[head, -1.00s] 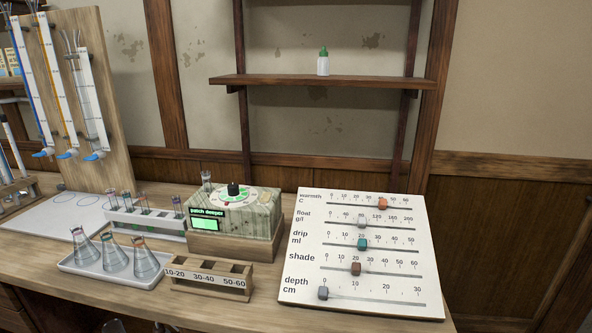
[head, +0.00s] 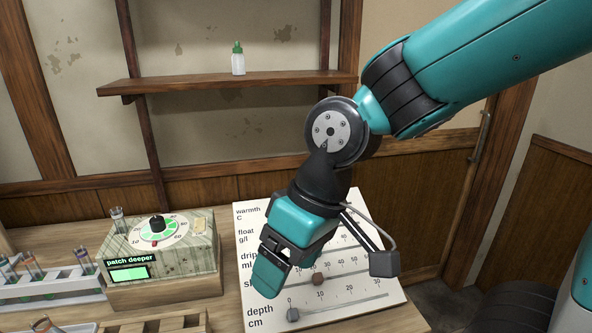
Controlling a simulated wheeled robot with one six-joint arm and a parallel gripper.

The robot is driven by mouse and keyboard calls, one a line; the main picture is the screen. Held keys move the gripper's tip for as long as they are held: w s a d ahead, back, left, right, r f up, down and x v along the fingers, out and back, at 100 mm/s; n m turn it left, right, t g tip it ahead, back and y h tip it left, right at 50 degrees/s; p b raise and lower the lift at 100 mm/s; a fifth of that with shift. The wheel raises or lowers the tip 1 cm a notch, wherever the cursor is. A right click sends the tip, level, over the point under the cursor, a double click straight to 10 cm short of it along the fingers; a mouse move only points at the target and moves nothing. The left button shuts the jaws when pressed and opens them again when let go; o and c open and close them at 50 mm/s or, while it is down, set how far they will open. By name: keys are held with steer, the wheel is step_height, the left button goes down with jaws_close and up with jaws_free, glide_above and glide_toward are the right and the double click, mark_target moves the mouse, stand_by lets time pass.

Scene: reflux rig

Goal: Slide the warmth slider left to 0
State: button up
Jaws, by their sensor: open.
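The white slider panel (head: 251,231) leans on the bench right of centre in the head view. Its warmth row label shows at the top left, but the warmth knob and most of that track are hidden behind my arm. In the earlier view the orange warmth knob sat at about 40. My gripper (head: 268,280) hangs in front of the panel, pointing down and left, over the drip and shade rows. It is open; I see nothing held in it. Whether it touches the panel I cannot tell.
The brown shade knob (head: 318,279) and the grey depth knob (head: 292,314) show on lower tracks. The patch deeper box (head: 170,262) with a dial stands to the left, beside a test tube rack (head: 60,290). A shelf (head: 230,81) holds a green-capped bottle (head: 238,60).

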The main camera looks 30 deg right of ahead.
steer(key=w+d+m+t+h+p, duration=0.1)
steer(key=w+d+m+p, duration=0.2)
steer(key=w+d+p, duration=0.45)
steer(key=w+d+m+t+h+p, duration=0.25)
steer(key=w+d+p, duration=0.25)
steer(key=w, duration=0.5)
steer(key=w+d+f+m+h+p, duration=0.25)
steer(key=d+f+p, duration=0.2)
steer(key=d, duration=0.55)
steer(key=shift+y, duration=0.3)
steer(key=b+x, duration=0.1)
steer(key=x, duration=0.1)
steer(key=b+x, duration=0.3)
steer(key=x, duration=0.2)
steer(key=shift+w+b, duration=0.35)
steer(key=shift+w+d+f, duration=0.1)
steer(key=shift+w+f, duration=0.1)
steer(key=shift+f, duration=0.05)
steer(key=c, duration=1.4)
